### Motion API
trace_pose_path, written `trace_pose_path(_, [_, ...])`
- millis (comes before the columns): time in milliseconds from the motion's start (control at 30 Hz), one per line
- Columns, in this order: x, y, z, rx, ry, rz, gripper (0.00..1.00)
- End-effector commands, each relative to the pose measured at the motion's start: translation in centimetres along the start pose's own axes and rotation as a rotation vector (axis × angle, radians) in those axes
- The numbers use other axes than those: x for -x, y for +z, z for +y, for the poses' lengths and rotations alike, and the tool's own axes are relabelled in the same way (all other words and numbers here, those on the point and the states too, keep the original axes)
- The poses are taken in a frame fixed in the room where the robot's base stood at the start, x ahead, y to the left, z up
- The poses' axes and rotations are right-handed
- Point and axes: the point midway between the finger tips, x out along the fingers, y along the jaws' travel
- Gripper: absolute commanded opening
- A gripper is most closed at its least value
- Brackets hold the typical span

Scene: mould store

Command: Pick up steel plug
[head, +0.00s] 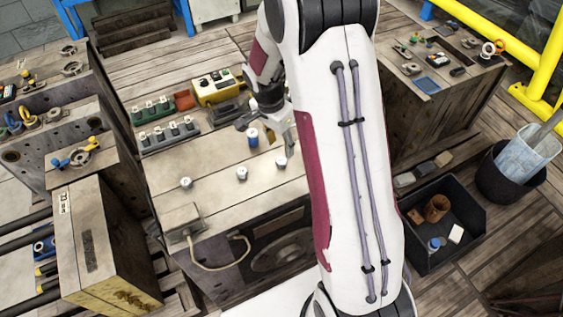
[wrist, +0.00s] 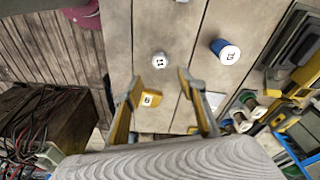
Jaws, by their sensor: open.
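Small silver plugs with pale tops stand on the bench top: one at the left (head: 186,183), one in the middle (head: 241,173) and one at the right (head: 281,161), near my arm. In the wrist view a silver plug with a marked white top (wrist: 159,60) stands just beyond my fingertips. I cannot tell which head-view plug it is. My gripper (head: 267,133) is over the bench, open and empty. In the wrist view its fingers (wrist: 161,85) are spread wide, with a yellow marked block (wrist: 151,98) showing between them, apart from both.
Green racks (head: 152,110) and a yellow box (head: 215,87) line the back of the bench. A black bin (head: 465,215) stands on the floor.

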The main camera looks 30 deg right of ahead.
Motion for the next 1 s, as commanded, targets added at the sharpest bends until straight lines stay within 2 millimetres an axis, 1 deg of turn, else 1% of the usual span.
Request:
trace_pose_path(100, [0.0,-0.1,-0.2,-0.063,-0.007,0.002,0.41])
trace_pose_path(200, [0.0,-0.1,-0.2,-0.09,-0.008,0.002,0.41])
trace_pose_path(567, [0.0,0.0,-0.2,-0.096,-0.008,0.002,0.41])
trace_pose_path(667, [-0.3,0.0,-0.2,-0.096,-0.007,0.002,0.41])
trace_pose_path(1000, [-2.5,0.0,-0.2,-0.095,-0.007,0.002,0.41])
